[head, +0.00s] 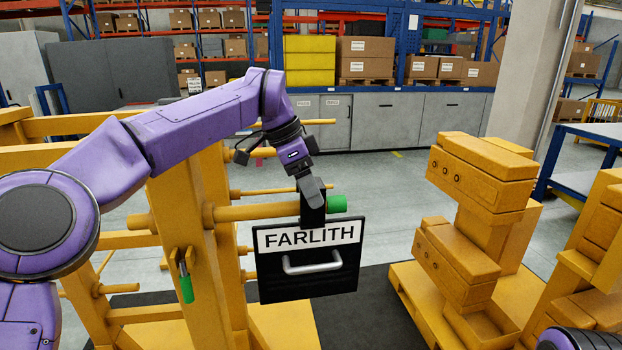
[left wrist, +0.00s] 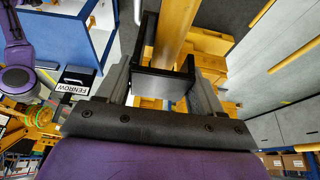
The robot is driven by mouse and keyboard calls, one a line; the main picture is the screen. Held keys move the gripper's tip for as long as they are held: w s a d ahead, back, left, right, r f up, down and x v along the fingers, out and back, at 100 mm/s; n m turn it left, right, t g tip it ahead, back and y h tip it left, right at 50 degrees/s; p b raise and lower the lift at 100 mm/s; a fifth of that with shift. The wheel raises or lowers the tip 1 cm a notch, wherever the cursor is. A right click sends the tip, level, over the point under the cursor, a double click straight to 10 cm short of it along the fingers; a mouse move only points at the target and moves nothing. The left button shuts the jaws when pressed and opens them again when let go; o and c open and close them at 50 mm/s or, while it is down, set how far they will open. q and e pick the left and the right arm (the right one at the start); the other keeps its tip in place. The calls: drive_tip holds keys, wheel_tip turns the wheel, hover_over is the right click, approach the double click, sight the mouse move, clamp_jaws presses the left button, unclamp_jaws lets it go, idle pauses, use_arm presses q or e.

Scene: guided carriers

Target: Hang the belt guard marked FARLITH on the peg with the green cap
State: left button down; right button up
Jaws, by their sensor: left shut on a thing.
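The belt guard marked FARLITH (head: 308,280) is a black plate with a white label and a grey handle, hanging upright in the head view. My left gripper (head: 313,190) is shut on its black top bracket, which also shows between the fingers in the left wrist view (left wrist: 160,85). The yellow peg (head: 255,212) ends in a green cap (head: 336,204), just right of the bracket. The bracket overlaps the peg beside the cap; I cannot tell whether it bears on the peg. In the left wrist view the yellow bar (left wrist: 176,35) runs between the bracket's sides. My right gripper is out of view.
The yellow rack (head: 190,200) has other pegs above and below. A green-handled item (head: 185,285) hangs on its post. Yellow stacked blocks (head: 465,255) stand at right, with floor between. A FENROW label (left wrist: 75,80) shows at left in the left wrist view.

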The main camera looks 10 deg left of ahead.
use_arm(q)
drive_tip(key=shift+w+a+r+p, duration=0.1)
drive_tip(key=shift+w+r+p, duration=0.2)
drive_tip(key=shift+p, duration=0.05)
wheel_tip(320, 180, down, 3)
drive_tip(key=b, duration=0.3)
drive_tip(key=shift+f, duration=0.1)
